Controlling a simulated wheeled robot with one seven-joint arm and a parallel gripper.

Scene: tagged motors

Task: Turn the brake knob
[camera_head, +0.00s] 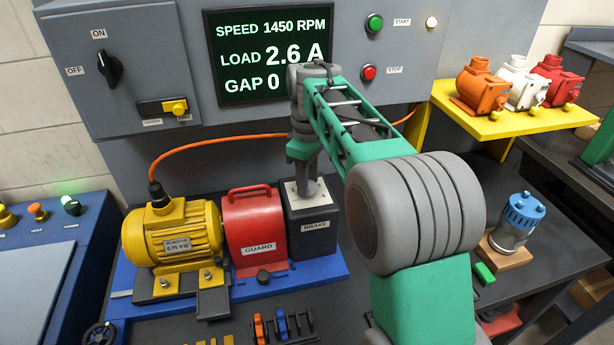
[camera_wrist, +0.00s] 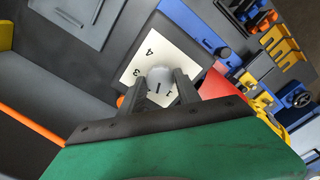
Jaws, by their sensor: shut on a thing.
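The dark brake box (camera_head: 316,245), labelled BRAKE, stands right of the red guard (camera_head: 255,228) on the blue base. A pale dial plate (camera_head: 322,203) is on its top. In the wrist view the plate (camera_wrist: 139,62) shows the numbers 1, 3 and 4; the rest is covered. The round grey brake knob (camera_wrist: 160,79) sits at its middle, with a dark mark toward the 1. My gripper (camera_head: 308,188) points down from above and its fingers (camera_wrist: 160,88) are shut on the knob, one on each side. The knob is hidden in the head view.
The screen (camera_head: 262,45) reads SPEED 1450 RPM, LOAD 2.6 A and GAP 0, its end covered by my arm. A yellow motor (camera_head: 180,235) with an orange cable stands left of the guard. A yellow shelf (camera_head: 500,120) with several motors is at right.

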